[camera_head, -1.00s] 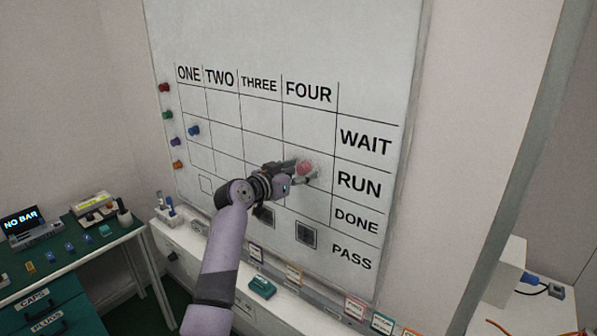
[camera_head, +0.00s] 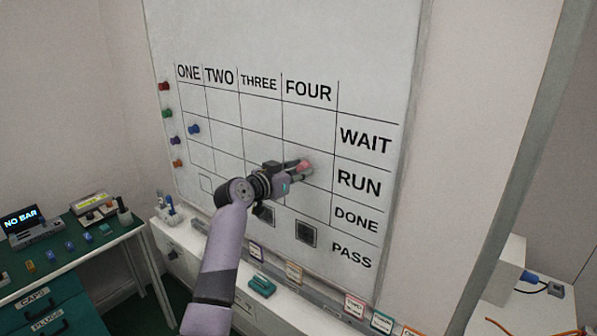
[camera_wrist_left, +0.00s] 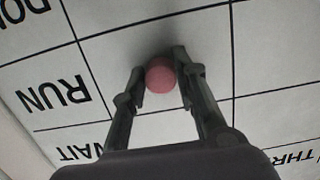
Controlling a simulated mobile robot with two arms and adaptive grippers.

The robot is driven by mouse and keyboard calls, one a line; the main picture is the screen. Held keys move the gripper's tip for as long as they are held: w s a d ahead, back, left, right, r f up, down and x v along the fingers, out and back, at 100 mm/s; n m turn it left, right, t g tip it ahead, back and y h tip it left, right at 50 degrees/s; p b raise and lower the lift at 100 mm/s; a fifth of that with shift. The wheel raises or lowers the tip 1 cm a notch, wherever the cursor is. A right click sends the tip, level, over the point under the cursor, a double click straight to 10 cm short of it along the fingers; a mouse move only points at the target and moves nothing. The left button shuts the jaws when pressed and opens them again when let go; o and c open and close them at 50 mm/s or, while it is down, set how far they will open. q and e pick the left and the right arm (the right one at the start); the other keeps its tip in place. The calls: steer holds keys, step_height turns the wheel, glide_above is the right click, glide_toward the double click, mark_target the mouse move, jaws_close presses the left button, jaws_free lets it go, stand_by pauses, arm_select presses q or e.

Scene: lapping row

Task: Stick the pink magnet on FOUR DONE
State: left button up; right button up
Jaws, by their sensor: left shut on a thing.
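The pink magnet (camera_head: 304,165) is a small round knob on the whiteboard grid, in the FOUR column and RUN row. In the left wrist view the magnet (camera_wrist_left: 160,75) sits between the two fingertips, with the upside-down RUN label to its left. My left gripper (camera_head: 302,168) is shut on it, at the board face. I cannot tell whether the magnet touches the board. The FOUR DONE cell (camera_head: 308,200) is just below, partly behind the gripper and empty where visible. My right gripper is not in view.
A blue magnet (camera_head: 194,130) is in ONE RUN. Red (camera_head: 164,87), green (camera_head: 167,114), purple (camera_head: 175,141) and orange (camera_head: 178,163) magnets line the board's left edge. A dark square (camera_head: 306,233) is low under FOUR. A ledge with a teal eraser-like block (camera_head: 262,286) runs below.

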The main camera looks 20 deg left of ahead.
arm_select(q)
steer(key=shift+s+a, duration=0.1)
steer(key=shift+s, duration=0.1)
steer(key=shift+p+v, duration=0.45)
steer(key=shift+v, duration=0.7)
steer(key=shift+s+f, duration=0.2)
steer(key=v, duration=0.2)
steer(key=p+v, duration=0.1)
steer(key=v, duration=0.1)
steer(key=f+v, duration=0.1)
steer(key=v, duration=0.1)
steer(key=shift+r, duration=0.1)
stand_by(0.3)
